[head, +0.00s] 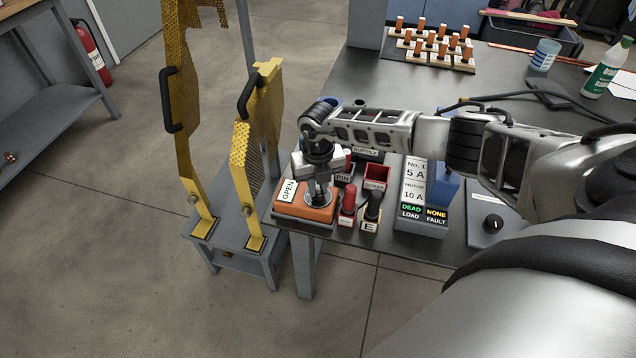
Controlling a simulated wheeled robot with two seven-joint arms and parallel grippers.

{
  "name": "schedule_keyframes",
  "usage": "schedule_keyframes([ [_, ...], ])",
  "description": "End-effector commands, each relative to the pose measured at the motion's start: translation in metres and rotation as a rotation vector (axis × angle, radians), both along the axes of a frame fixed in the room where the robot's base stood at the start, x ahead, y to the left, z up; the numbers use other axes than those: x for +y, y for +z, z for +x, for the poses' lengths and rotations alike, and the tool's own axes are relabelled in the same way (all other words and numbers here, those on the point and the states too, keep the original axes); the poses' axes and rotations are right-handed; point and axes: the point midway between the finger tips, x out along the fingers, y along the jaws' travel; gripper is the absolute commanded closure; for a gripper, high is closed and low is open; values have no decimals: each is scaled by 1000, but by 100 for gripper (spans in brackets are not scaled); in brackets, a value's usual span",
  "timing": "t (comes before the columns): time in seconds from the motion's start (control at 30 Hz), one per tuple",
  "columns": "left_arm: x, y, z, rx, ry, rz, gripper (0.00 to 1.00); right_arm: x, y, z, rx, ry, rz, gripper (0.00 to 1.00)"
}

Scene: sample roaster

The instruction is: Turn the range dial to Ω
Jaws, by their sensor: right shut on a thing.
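A black dial (492,222) sits on a dark grey panel at the right, partly under my right arm. Its markings are too small to read, so I cannot tell where it points or whether it is the range dial. My right gripper (318,191) reaches down over an orange box (300,208) with an OPEN label, at the table's front left corner. It is shut on a part on top of that box, mostly hidden by the fingers. My left gripper is not in view.
Yellow mesh guards (262,130) rise at the left. A peg rack (432,50), blue cup (544,55) and green bottle (606,70) stand farther back.

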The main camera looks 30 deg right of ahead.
Motion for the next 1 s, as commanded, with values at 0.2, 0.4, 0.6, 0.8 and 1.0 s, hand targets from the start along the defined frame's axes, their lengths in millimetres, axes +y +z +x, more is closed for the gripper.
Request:
schedule_keyframes([
  [0.2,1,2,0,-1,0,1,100,0,1,1,-2,-43,2,100],
  [0.4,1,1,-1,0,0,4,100,0,0,1,-2,-51,2,100],
  [0.6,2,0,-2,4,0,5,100,0,0,1,-2,-50,2,100],
  [0.8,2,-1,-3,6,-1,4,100,0,0,0,-1,-49,1,63],
  [1.0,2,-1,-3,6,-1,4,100,0,1,0,-1,-49,1,63],
])
